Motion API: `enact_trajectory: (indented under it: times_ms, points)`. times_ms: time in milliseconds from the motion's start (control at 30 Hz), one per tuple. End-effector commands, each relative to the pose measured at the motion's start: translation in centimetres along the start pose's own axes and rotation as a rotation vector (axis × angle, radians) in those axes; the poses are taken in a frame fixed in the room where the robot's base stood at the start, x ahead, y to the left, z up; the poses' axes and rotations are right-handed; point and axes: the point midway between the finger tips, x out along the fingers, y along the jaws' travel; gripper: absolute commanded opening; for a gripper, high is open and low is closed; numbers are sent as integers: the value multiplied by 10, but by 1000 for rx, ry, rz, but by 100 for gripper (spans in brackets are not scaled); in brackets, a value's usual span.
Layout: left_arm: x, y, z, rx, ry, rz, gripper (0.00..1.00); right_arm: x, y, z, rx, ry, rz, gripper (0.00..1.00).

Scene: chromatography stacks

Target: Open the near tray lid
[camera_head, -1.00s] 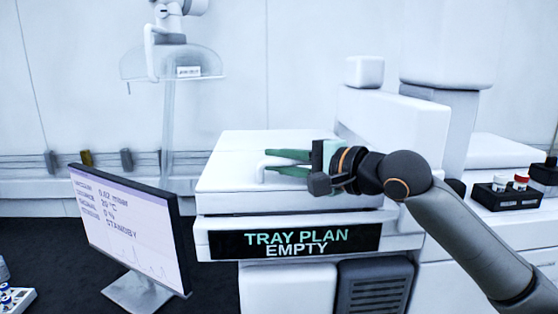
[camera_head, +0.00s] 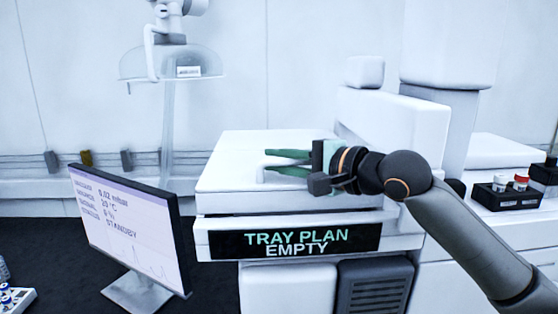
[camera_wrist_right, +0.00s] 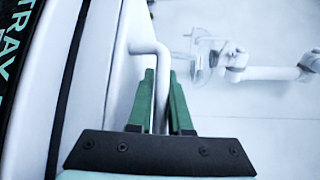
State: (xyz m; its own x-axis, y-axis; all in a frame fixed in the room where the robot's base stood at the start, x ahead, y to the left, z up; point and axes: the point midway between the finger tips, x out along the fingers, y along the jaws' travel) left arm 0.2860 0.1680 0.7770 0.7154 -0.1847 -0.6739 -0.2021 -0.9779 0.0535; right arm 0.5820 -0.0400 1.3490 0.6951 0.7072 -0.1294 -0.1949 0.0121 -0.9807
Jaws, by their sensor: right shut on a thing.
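The near tray lid (camera_head: 235,180) is a white flat slab on top of the white instrument, and it lies closed. Its white bar handle (camera_head: 262,166) stands at the lid's front part. My right gripper (camera_head: 270,162) has green fingers and is shut on the handle. In the right wrist view the handle (camera_wrist_right: 158,60) passes between the two green fingers (camera_wrist_right: 160,100). Below the lid a black panel (camera_head: 295,242) reads "TRAY PLAN EMPTY". My left gripper is not in view.
A clear domed shield (camera_head: 172,65) on a pole is at the back left. A black rack (camera_head: 507,195) with capped vials sits at the right. A white housing (camera_head: 390,120) rises behind the lid.

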Motion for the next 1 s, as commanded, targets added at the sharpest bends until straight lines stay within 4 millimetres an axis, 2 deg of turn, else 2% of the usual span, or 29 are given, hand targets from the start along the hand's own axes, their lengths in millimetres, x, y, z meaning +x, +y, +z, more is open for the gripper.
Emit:
enact_trajectory:
  times_ms: [267,733,1000]
  points:
    - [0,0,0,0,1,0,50,1,-8,-2,25,5,23,0]
    - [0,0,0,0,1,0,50,8,-54,-9,225,8,216,0]
    - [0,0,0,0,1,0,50,15,-73,-16,320,10,314,0]
